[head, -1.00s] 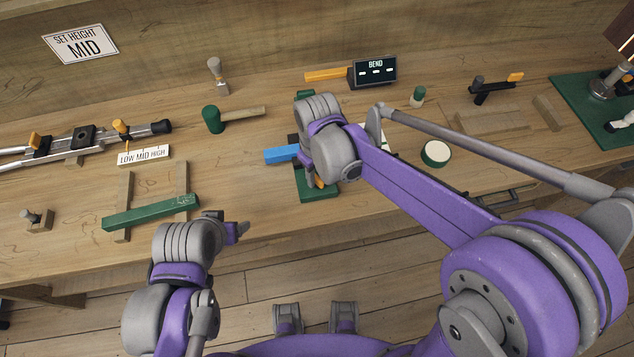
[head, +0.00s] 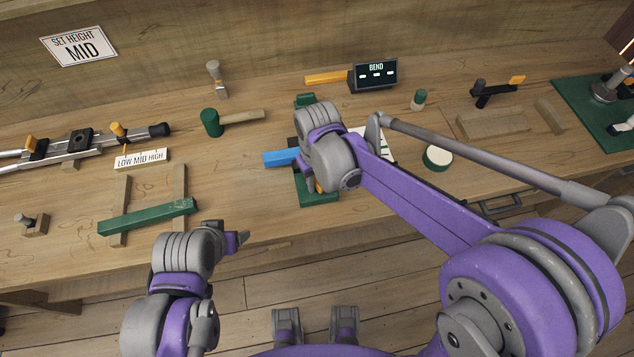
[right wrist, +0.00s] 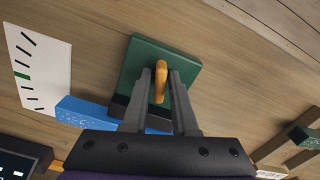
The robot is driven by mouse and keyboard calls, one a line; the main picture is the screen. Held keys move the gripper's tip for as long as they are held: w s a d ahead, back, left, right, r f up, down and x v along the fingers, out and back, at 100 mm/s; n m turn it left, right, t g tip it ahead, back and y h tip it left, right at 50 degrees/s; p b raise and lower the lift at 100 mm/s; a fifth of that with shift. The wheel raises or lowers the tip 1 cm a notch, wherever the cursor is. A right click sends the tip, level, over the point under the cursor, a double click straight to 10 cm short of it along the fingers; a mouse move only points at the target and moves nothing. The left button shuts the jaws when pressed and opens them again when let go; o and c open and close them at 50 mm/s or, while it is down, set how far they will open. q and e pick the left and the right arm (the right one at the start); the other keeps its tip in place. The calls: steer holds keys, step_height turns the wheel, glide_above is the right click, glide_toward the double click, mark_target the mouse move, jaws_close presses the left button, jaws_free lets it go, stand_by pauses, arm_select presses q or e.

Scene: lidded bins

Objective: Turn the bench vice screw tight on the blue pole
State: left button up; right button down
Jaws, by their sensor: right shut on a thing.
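The bench vice has a green base (head: 318,195) and stands on the bench, mostly hidden behind my right wrist in the head view. The base also shows in the right wrist view (right wrist: 150,52). The blue pole (head: 279,157) sticks out of the vice to the left. The pole also shows in the right wrist view (right wrist: 88,110). My right gripper (right wrist: 161,78) is shut on the orange screw handle (right wrist: 161,82), with one finger on each side of it. My left gripper (head: 240,238) hangs empty in front of the bench edge; its jaw gap is unclear.
A green bar (head: 148,216) lies across two wooden strips, left of the vice. A green-headed mallet (head: 212,123) lies behind. The BEND display (head: 374,76) stands at the back, and a white scale card (right wrist: 38,72) lies beside the vice. A green round pot (head: 437,158) is to the right.

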steer(key=shift+m, duration=0.8)
steer(key=m, duration=0.4)
steer(key=shift+m, duration=2)
steer(key=m, duration=0.4)
steer(key=c, duration=1)
jaws_free()
